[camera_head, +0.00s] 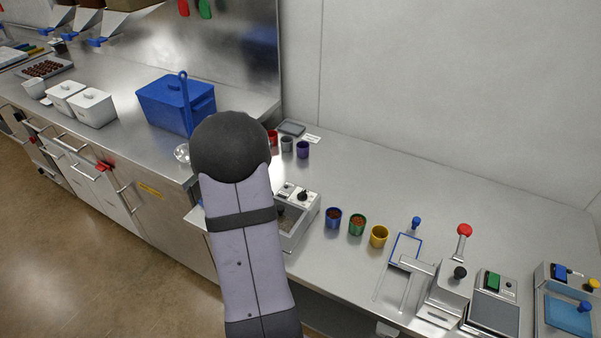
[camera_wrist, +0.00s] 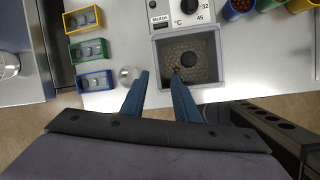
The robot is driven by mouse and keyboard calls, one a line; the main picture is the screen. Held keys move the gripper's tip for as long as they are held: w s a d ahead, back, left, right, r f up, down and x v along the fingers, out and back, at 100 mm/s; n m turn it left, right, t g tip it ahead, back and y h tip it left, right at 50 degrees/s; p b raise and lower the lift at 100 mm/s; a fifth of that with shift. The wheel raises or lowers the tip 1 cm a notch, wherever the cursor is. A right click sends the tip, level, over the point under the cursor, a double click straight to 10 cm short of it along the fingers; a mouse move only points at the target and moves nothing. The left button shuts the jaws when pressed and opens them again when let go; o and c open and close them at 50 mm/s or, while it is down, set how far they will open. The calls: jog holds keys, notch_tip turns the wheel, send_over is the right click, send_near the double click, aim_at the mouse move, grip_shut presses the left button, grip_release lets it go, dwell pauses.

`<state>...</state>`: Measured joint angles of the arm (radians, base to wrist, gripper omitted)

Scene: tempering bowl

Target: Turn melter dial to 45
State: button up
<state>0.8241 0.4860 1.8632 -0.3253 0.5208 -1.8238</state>
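The melter (camera_head: 296,222) stands at the front edge of the steel counter, partly hidden behind my arm in the head view. In the wrist view the melter (camera_wrist: 214,58) shows a square well with a dark, speckled inside. Its dial (camera_wrist: 188,5) is cut off by the top edge of the wrist view; the marks 32, 45 and °C lie around it. The dial (camera_head: 303,196) is small in the head view and its setting cannot be read. My gripper (camera_wrist: 160,76) is open and empty, its blue fingers apart, with the right fingertip over the well. The arm hides it in the head view.
Blue (camera_head: 333,217), green (camera_head: 357,224) and yellow (camera_head: 379,236) cups stand right of the melter. A red-knobbed press (camera_head: 447,292) is further right. A blue bin (camera_head: 168,103) stands left. Small colored boxes (camera_wrist: 88,50) lie left in the wrist view.

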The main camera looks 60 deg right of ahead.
jog(key=shift+n+h, duration=0.3)
jog(key=shift+n, duration=0.6)
jog(key=s+d+r, duration=0.1)
jog(key=s+d+r+p, duration=0.1)
jog(key=d, duration=0.1)
jog(key=s+d+r+p, duration=0.1)
jog(key=d, duration=0.1)
jog(key=shift+d, duration=0.2)
jog(key=n+g, duration=0.1)
jog(key=n, duration=0.1)
send_near(302, 193)
jog(key=shift+p+x, duration=0.95)
jog(key=shift+x, duration=2.95)
grip_shut()
